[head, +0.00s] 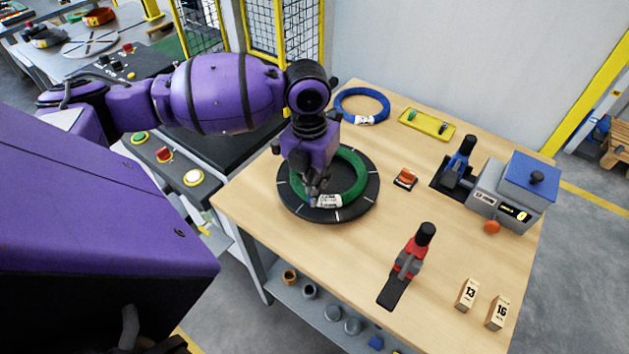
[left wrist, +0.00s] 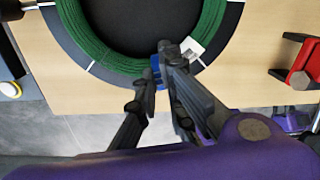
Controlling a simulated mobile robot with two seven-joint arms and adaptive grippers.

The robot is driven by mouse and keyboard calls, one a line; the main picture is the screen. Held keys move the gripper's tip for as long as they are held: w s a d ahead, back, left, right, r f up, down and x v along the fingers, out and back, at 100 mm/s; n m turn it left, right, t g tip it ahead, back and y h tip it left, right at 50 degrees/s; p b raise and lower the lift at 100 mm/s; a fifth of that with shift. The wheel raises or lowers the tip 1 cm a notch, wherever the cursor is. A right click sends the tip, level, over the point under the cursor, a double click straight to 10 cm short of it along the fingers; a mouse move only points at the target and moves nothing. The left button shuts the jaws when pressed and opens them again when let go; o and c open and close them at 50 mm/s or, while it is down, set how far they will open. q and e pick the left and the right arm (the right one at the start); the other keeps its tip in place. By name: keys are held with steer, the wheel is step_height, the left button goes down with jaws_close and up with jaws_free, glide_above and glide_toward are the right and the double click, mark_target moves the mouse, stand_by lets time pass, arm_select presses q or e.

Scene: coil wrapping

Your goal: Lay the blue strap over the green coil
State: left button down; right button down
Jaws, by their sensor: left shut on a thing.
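The green coil (head: 350,180) lies flat on a black round turntable (head: 290,200) with white marks, at the left of the wooden table. A white printed label (head: 326,201) sits at its near side. The coil also shows at the top of the left wrist view (left wrist: 78,45). My left gripper (head: 316,192) points down over the near left part of the coil. Its fingers are closed on a small blue piece, seemingly the blue strap (left wrist: 156,69), at the coil's near edge. Most of the strap is hidden by the fingers. My right gripper is not in view.
A blue coil (head: 362,120) and a yellow tray (head: 427,124) lie at the back. An orange button (head: 405,179), a red-and-black hand tool (head: 411,265), a blue-topped machine (head: 514,191) and two numbered blocks (head: 467,294) stand to the right. Bare table lies between them.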

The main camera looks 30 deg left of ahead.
arm_select(q)
steer(key=shift+f, duration=0.5)
steer(key=c, duration=1.9)
jaws_free()
steer(key=shift+o, duration=0.5)
steer(key=shift+r, duration=0.15)
step_height(320, 180, up, 12)
steer(key=shift+a, duration=0.3)
